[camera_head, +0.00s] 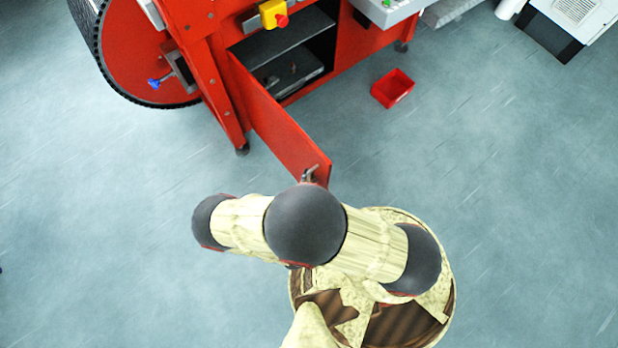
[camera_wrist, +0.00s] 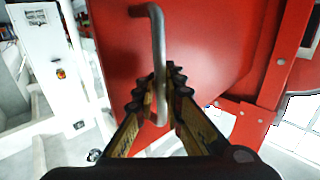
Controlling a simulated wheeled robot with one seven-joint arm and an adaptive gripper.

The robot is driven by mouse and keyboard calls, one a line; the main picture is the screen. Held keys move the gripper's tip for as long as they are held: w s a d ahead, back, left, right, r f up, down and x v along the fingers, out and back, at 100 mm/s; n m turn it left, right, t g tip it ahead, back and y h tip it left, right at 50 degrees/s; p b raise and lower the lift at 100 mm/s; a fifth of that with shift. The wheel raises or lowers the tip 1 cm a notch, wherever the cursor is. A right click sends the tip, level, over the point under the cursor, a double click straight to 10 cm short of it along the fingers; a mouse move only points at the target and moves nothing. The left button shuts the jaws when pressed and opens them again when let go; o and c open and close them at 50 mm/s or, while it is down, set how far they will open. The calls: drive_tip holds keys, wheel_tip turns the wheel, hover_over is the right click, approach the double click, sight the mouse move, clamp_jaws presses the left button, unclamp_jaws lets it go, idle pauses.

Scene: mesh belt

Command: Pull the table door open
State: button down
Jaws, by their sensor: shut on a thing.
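The red table door (camera_head: 283,130) stands swung out from the red machine table (camera_head: 350,38) in the head view, showing the dark shelves inside. Its free end reaches towards my arm. A bent grey metal handle (camera_wrist: 157,40) is on the red door (camera_wrist: 115,65) in the wrist view. My gripper (camera_wrist: 162,85) is shut on the handle, with its ribbed fingers on either side of the bar. In the head view the handle (camera_head: 310,173) shows at the door's free end, and my arm hides most of the gripper.
A small red bin (camera_head: 392,88) lies on the floor right of the open cabinet. A large black-rimmed red wheel (camera_head: 130,55) stands at the left. A yellow box with a red button (camera_head: 273,14) is above the opening. The floor around the door is clear.

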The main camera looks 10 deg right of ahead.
drive_tip(key=shift+s+d+f, duration=0.1)
idle(0.3)
drive_tip(key=c, duration=2.2)
unclamp_jaws()
drive_tip(key=shift+o, duration=0.8)
drive_tip(key=shift+o, duration=0.3)
approach(312, 152)
drive_tip(key=shift+x, duration=2.45)
wheel_tip(312, 152, down, 4)
drive_tip(key=g, duration=0.2)
drive_tip(key=s+a+f, duration=0.1)
drive_tip(key=s+a, duration=0.5)
drive_tip(key=shift+s+a+m, duration=0.2)
drive_tip(key=shift+a+m, duration=0.1)
drive_tip(key=shift+a, duration=0.05)
